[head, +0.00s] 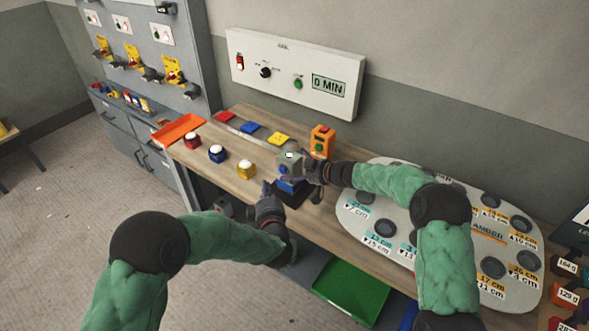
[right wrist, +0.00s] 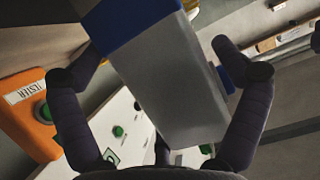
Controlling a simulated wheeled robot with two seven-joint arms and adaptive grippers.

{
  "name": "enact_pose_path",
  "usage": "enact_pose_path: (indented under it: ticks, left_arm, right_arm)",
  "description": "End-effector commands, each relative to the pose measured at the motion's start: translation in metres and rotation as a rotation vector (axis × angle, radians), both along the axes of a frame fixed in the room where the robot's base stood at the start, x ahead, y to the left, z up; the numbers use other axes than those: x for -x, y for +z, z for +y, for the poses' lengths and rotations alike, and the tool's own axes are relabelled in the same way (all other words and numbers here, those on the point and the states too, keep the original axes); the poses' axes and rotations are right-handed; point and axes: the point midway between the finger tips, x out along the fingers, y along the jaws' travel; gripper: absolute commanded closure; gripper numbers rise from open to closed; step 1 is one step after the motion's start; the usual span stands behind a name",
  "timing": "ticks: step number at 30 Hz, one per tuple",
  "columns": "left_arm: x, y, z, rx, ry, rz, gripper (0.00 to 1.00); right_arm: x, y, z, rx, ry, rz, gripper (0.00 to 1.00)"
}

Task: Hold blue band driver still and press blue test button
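The blue band driver (head: 290,162) is a grey block with a blue band low on it. It stands upright over a dark patch near the bench's front edge. My right gripper (head: 305,171) is at its right side. In the right wrist view the driver's grey body (right wrist: 170,85) fills the space between the fingers, whose tips curl in against its blue parts. My left gripper (head: 266,192) is just left of and below the driver, apart from the buttons; its finger opening is unclear. The blue test button (head: 217,154), a blue base with a white dome, stands further left.
A red button (head: 192,141) and a yellow button (head: 246,170) flank the blue one. An orange tester (head: 321,141) stands behind the driver. Coloured pads and an orange tray (head: 179,130) lie at the back left. A grey board (head: 358,219) with round recesses lies right.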

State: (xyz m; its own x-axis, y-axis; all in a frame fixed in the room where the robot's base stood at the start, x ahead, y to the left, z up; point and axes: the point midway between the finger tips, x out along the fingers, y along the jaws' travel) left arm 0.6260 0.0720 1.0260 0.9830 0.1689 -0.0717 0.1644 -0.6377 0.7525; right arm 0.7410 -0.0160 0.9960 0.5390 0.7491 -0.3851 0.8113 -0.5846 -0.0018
Motion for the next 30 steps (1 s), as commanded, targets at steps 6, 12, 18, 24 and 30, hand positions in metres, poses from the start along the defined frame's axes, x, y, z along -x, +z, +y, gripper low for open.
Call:
enact_pose_path:
  ticks: [6,12,18,24,30]
  left_arm:
    - [0.0,0.0,0.0,0.0,0.0,0.0,1.0]
    - [0.0,0.0,0.0,0.0,0.0,0.0,1.0]
    - [0.0,0.0,0.0,0.0,0.0,0.0,1.0]
    - [0.0,0.0,0.0,0.0,0.0,0.0,1.0]
    - [0.0,0.0,0.0,0.0,0.0,0.0,1.0]
  right_arm:
    - [0.0,0.001,0.0,-0.001,-0.001,-0.002,0.0]
    - [0.002,0.004,-0.005,-0.001,-0.001,-0.003,0.0]
    - [0.018,0.016,-0.028,0.0,-0.005,-0.003,0.0]
    - [0.04,0.031,-0.058,0.0,-0.003,-0.003,0.0]
    - [0.057,0.042,-0.08,0.0,-0.001,-0.002,0.0]
